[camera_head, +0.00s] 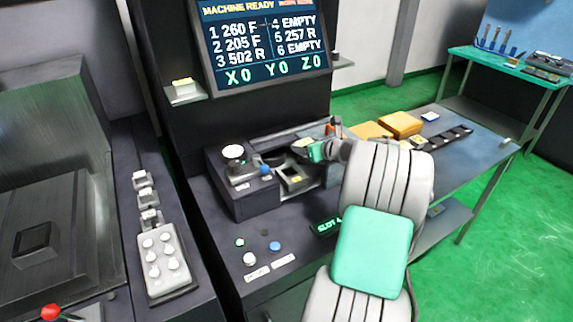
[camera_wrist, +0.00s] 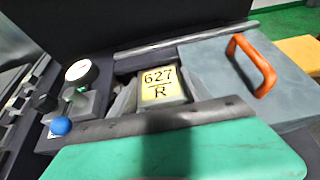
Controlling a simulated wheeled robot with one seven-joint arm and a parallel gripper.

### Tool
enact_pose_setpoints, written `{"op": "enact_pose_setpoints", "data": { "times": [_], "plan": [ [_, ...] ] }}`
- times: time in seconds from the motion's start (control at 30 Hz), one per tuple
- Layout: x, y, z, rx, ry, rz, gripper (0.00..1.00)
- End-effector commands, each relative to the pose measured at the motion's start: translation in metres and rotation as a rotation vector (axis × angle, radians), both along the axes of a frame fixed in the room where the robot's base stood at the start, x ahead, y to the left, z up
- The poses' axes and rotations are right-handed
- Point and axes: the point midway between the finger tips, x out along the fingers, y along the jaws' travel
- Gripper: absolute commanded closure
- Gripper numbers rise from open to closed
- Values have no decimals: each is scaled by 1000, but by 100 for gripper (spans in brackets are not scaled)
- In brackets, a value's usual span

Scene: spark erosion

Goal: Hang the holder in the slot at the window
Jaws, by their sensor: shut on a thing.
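The holder (camera_wrist: 163,86) is a grey block with a yellow label reading 627 R, seen in the middle of the wrist view. My gripper (camera_wrist: 160,98) is shut on it, with grey finger parts at both sides of the block. In the head view my gripper (camera_head: 304,149) is small, over the opening in the machine's top, and the window (camera_head: 293,180) shows just below it. The slot itself and the holder's lower part are hidden, so I cannot tell whether they touch. A lit sign (camera_head: 328,225) reads SLOT 4.
A dial gauge (camera_head: 234,152) and a blue knob (camera_head: 265,169) stand left of the opening. A grey cover with an orange handle (camera_wrist: 252,65) lies right of it. The screen (camera_head: 262,45) lists slots 4 and 6 as empty. Yellow boxes (camera_head: 400,124) stand on the bench at right.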

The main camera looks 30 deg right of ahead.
Motion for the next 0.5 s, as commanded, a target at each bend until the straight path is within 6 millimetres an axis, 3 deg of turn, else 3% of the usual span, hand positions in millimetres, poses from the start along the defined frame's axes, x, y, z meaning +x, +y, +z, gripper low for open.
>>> {"op": "enact_pose_setpoints", "data": {
  "times": [0.03,0.2,0.5],
  "plan": [
    [13,10,-3,0,-1,7,100],
    [36,26,-41,0,0,7,100],
    [51,36,-77,2,1,4,100]
  ]
}}
